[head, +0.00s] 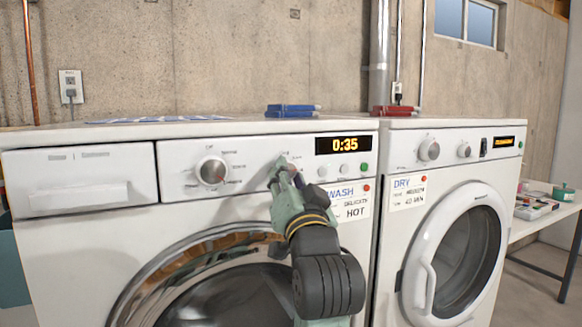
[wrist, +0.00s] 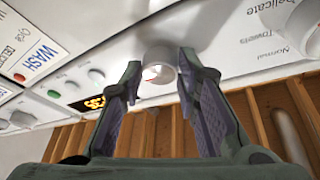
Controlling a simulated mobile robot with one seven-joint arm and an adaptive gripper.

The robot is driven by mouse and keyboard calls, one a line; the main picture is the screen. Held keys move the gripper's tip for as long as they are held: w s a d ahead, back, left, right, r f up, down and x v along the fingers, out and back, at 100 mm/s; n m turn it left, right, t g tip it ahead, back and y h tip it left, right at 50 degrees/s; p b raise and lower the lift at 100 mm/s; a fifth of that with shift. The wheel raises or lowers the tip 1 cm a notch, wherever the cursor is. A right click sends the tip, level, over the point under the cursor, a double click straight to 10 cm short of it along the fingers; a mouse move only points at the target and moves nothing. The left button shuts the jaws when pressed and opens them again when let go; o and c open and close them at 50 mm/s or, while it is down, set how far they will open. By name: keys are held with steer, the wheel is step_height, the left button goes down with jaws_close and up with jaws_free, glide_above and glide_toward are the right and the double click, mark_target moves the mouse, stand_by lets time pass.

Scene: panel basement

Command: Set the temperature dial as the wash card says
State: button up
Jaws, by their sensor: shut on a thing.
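The washer's temperature dial (wrist: 160,72) is a white round knob, with a red mark on it, between my fingertips in the wrist view. My gripper (wrist: 160,70) is shut on it, and its fingers hide most of the dial in the head view, where my gripper (head: 283,170) reaches the washer's panel (head: 260,180). The dial's scale and its setting are not readable. The wash card (head: 347,202) on the washer's front reads WASH, DELICATE and HOT. It also shows at the left of the wrist view (wrist: 35,45).
The washer's larger program dial (head: 212,170) is left of my gripper. The display (head: 343,144) reads 0:35, with small buttons below it. The dryer (head: 450,200) stands at the right with its own card (head: 408,191). Blue (head: 292,108) and red (head: 395,110) items lie on top.

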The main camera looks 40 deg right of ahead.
steer(key=shift+a+r+m+g+h+p, duration=0.15)
steer(key=shift+m+g+h+p, duration=0.3)
steer(key=shift+m+p, duration=0.85)
steer(key=shift+m+g, duration=0.25)
steer(key=shift+m, duration=0.35)
steer(key=o, duration=1.2)
steer(key=v, duration=0.7)
steer(key=shift+s, duration=0.2)
